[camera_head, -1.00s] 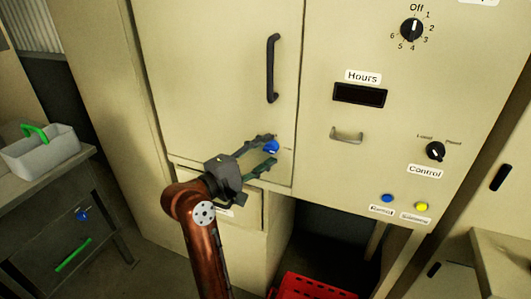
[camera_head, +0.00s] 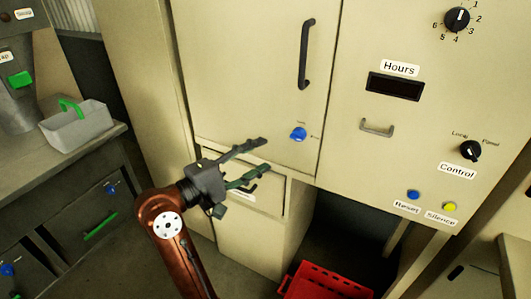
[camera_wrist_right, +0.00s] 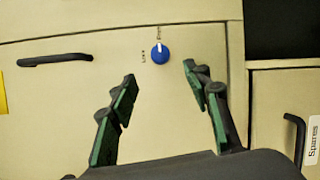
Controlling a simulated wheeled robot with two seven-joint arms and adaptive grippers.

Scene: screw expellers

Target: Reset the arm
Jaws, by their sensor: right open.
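My right gripper (camera_head: 256,160) is open and empty in front of the beige cabinet, with its copper-coloured arm coming up from the bottom. Its fingers point right, below and left of a blue knob (camera_head: 298,134) on the cabinet door (camera_head: 250,70). In the right wrist view the gripper (camera_wrist_right: 158,90) shows two spread fingers with green pads. The blue knob (camera_wrist_right: 159,53) lies ahead between and beyond the fingertips, apart from them, with its white pointer toward a label. My left gripper is in neither view.
A black door handle (camera_head: 306,54) stands above the knob. A drawer (camera_head: 240,190) lies just below the gripper. A red crate (camera_head: 325,281) is on the floor. A grey basket with a green handle (camera_head: 78,128) stands on the left bench. A control panel (camera_head: 410,130) is at right.

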